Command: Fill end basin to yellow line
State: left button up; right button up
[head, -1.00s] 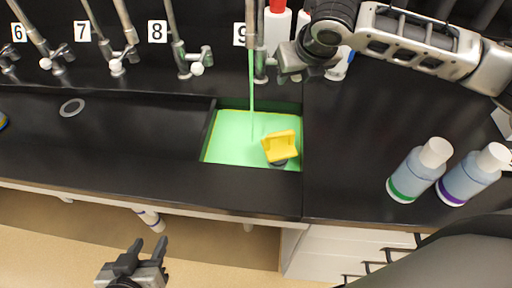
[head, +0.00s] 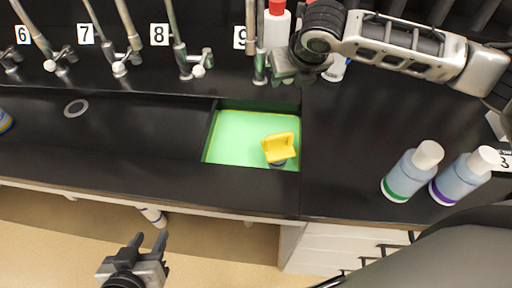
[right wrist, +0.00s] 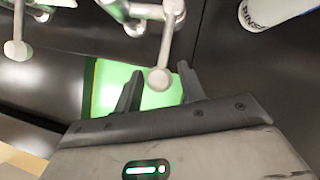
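The end basin (head: 300,105) holds bright green liquid (head: 235,138). A thin yellow line shows along the liquid's left and back edges; the surface looks close to it, but the exact level is hard to tell. A yellow block-shaped thing on a dark base (head: 279,147) stands in the basin at right. Tap 9 (head: 260,60) stands behind the basin with no stream. My right gripper (head: 285,78) is at its handle; in the right wrist view (right wrist: 158,82) its fingers are apart around a white knob (right wrist: 159,79). My left gripper (head: 149,239) is open and empty, before the counter.
Taps 6, 7 and 8 (head: 182,60) line the back left. Two bottles, with green (head: 412,172) and purple (head: 463,177) bands, stand on the right counter. More bottles (head: 276,28) stand behind tap 9.

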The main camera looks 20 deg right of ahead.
jog(key=shift+s+r, duration=0.1)
jog(key=shift+r, duration=0.05)
jog(key=v, duration=0.6)
jog(key=shift+s+r+p, duration=0.2)
jog(key=shift+r+p, duration=0.1)
jog(key=shift+p, duration=0.05)
jog(key=shift+d+f, duration=0.1)
